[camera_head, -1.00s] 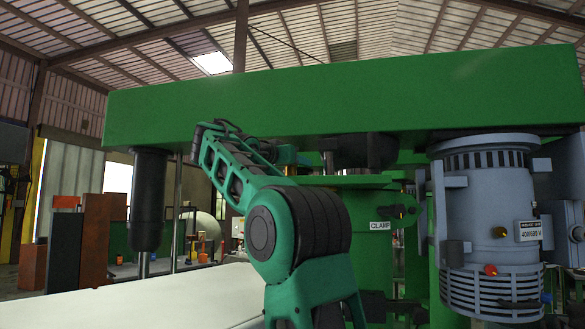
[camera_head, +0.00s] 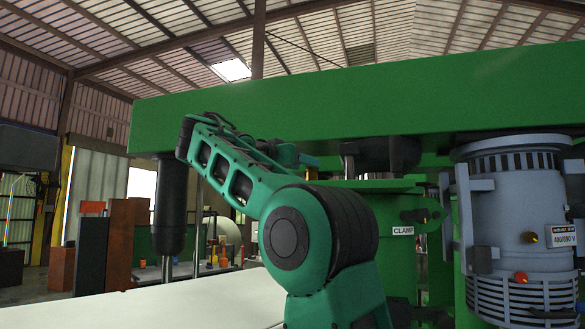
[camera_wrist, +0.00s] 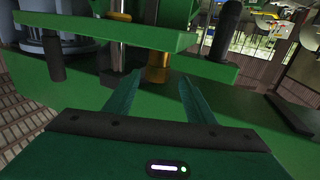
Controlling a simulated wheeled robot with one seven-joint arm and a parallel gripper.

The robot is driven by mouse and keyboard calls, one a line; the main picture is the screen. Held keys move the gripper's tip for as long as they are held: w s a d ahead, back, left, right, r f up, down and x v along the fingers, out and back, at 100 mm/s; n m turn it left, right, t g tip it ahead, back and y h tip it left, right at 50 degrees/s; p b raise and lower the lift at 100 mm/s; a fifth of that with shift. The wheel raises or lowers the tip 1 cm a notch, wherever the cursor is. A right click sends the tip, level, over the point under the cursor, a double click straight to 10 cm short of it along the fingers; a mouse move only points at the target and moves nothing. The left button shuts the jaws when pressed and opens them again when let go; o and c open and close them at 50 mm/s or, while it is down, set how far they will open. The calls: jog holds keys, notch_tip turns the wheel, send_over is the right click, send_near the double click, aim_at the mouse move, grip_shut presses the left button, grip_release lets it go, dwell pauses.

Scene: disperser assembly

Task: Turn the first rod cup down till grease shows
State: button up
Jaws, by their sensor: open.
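A brass-coloured cup (camera_wrist: 158,66) stands upright on a rod under the green plate in the wrist view. My gripper (camera_wrist: 160,84) is open, with its two green fingers apart and pointing toward the cup. The cup appears between the fingertips in the picture; I cannot tell whether it is within their reach. No grease can be made out on it at this size. Another brass-coloured piece (camera_wrist: 120,16) shows higher up to the left.
A long green beam (camera_head: 400,95) spans the head view above my arm. A dark cylinder (camera_head: 170,207) hangs at left, and a grey-blue motor (camera_head: 513,215) stands at right beside a CLAMP label (camera_head: 403,230). A pale flat surface (camera_head: 190,303) lies clear at lower left.

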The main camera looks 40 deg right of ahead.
jog(key=shift+s+a, duration=0.1)
jog(key=shift+a, duration=1)
jog(key=shift+s, duration=0.15)
